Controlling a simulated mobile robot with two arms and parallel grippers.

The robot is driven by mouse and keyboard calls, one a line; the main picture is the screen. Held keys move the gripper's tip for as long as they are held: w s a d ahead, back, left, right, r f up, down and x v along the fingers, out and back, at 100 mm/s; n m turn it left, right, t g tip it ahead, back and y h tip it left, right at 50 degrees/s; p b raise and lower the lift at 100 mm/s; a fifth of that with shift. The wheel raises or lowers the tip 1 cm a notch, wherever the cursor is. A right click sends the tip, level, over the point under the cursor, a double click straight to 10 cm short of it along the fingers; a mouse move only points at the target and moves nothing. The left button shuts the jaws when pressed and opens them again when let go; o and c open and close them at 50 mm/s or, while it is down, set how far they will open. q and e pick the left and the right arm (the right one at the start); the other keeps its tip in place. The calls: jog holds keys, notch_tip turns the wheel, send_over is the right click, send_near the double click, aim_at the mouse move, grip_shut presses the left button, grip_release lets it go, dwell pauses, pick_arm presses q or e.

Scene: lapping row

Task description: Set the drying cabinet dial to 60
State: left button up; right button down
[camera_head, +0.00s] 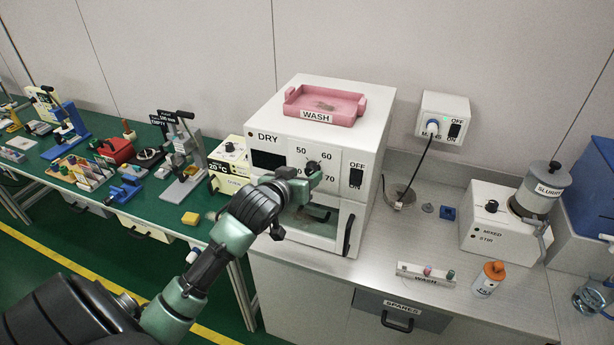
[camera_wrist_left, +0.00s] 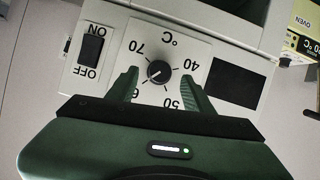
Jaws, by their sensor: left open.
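The drying cabinet (camera_head: 276,165) is a white box marked DRY on the bench, with a black dial (camera_head: 312,166) on its front. In the left wrist view the dial (camera_wrist_left: 159,72) sits among the numbers 40, 50, 60 and 70, seen turned around. The 60 is partly hidden by a finger. The dial's pointer is too small to read surely. My left gripper (camera_head: 314,174) is at the cabinet front. In the wrist view its open fingers (camera_wrist_left: 160,80) stand on either side of the dial, with visible gaps. My right gripper is not in view.
An OFF/ON switch (camera_head: 356,177) is right of the dial. A pink WASH tray (camera_head: 326,104) rests on the cabinet. A wall socket box (camera_head: 443,116) with a plug and cord, and a slurry unit (camera_head: 498,220), are to the right. A green bench with tools is left.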

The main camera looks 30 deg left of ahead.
pick_arm(q)
jog(key=b+v, duration=0.1)
jog(key=v, duration=0.4)
jog(key=shift+s, duration=0.1)
dwell(0.3)
jog(key=s+d+f+m+g+b, duration=0.1)
jog(key=s+f+g+b, duration=0.15)
jog(key=f, duration=1.35)
jog(key=s+d+f+g+h+b, duration=0.15)
jog(key=s+f, duration=0.25)
jog(key=f, duration=1.2)
jog(key=s+f+m+g+y+b, duration=0.1)
jog(key=s+f+g+b, duration=0.25)
jog(key=f, duration=1.25)
jog(key=s+d+f+m+g+h+b, duration=0.1)
jog(key=s+d+f, duration=0.2)
jog(key=s+f, duration=0.6)
jog(key=s+d+f+m+g+b, duration=0.1)
jog(key=s+d+f+b, duration=0.1)
jog(key=s+f, duration=0.65)
jog(key=s+d+f+m+g+b, duration=0.1)
jog(key=s+f, duration=0.3)
jog(key=s, duration=0.4)
jog(key=s+d+f+m+g, duration=0.1)
jog(key=s+d+f, duration=0.3)
jog(key=s, duration=0.5)
jog(key=shift+s+d+f+g+h+b, duration=0.25)
jog(key=shift+f+g+h+b, duration=0.1)
jog(key=shift+f+g+h, duration=0.1)
